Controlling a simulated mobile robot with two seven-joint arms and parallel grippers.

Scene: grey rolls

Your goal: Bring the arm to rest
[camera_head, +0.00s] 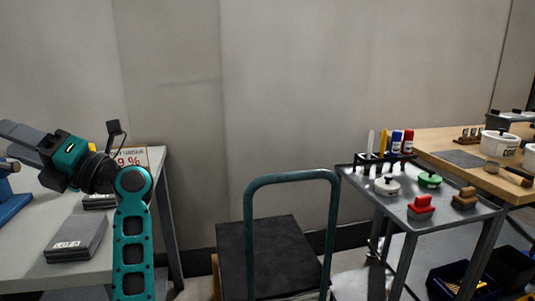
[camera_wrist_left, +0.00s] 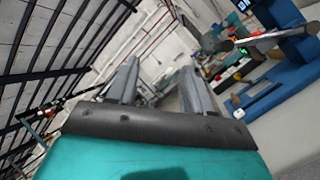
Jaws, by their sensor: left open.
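My left arm is teal and black and rises from the bottom of the head view, bending left over the grey table. Its left gripper (camera_head: 14,142) is at the far left, above the table and pointing left. In the left wrist view the two grey fingers of the left gripper (camera_wrist_left: 158,82) stand apart with nothing between them. The wrist view is tilted and shows the wider room beyond the fingers. My right gripper is in neither view.
A grey table (camera_head: 25,255) at left holds a flat grey box (camera_head: 77,239) and a sign (camera_head: 131,157). A cart with a teal handle (camera_head: 290,176) stands mid-picture. A grey side table (camera_head: 424,222) at right holds stamps and markers, beside a wooden bench (camera_head: 440,137).

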